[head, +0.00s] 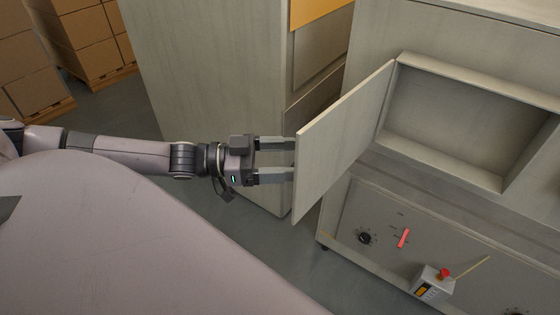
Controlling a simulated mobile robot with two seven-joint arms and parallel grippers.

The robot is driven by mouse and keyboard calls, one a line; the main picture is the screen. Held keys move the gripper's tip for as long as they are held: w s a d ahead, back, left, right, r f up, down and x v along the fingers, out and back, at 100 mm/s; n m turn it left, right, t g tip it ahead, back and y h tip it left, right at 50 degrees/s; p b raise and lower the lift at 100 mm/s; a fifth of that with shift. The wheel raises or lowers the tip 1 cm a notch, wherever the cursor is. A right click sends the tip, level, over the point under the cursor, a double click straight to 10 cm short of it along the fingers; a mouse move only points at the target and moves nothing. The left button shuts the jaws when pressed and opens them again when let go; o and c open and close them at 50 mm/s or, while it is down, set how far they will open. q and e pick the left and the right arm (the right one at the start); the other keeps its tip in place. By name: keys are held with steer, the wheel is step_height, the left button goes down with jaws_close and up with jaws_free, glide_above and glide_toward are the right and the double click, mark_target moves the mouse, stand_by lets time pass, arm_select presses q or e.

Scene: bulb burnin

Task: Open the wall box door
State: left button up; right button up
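The wall box (450,175) is a pale grey, shallow, open-fronted box at the upper right. Its inside looks empty. Its flat grey door (343,140) is swung out to the left, hinged at the box's left side, and stands well open. My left gripper (294,159) comes in from the left at the door's free edge. Its two fingers are spread apart, one above the other. The fingertips meet or pass behind the door's edge, so contact and any handle on the outer face are hidden. My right gripper is not in view.
Below the box is a panel with a black knob (365,238), a red lever (404,238) and a small box with a red button (445,273). A tall grey cabinet (210,80) stands behind my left gripper. Cartons (85,45) are stacked at the upper left.

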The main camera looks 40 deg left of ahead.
arm_select(q)
steer(key=shift+w+a+r, duration=0.2)
steer(key=shift+w+a, duration=0.05)
steer(key=shift+a, duration=0.15)
steer(key=p+v, duration=0.1)
steer(key=v, duration=0.6)
steer(key=shift+s+d+f, duration=0.2)
steer(key=shift+s+d, duration=0.05)
steer(key=shift+s, duration=0.15)
stand_by(0.6)
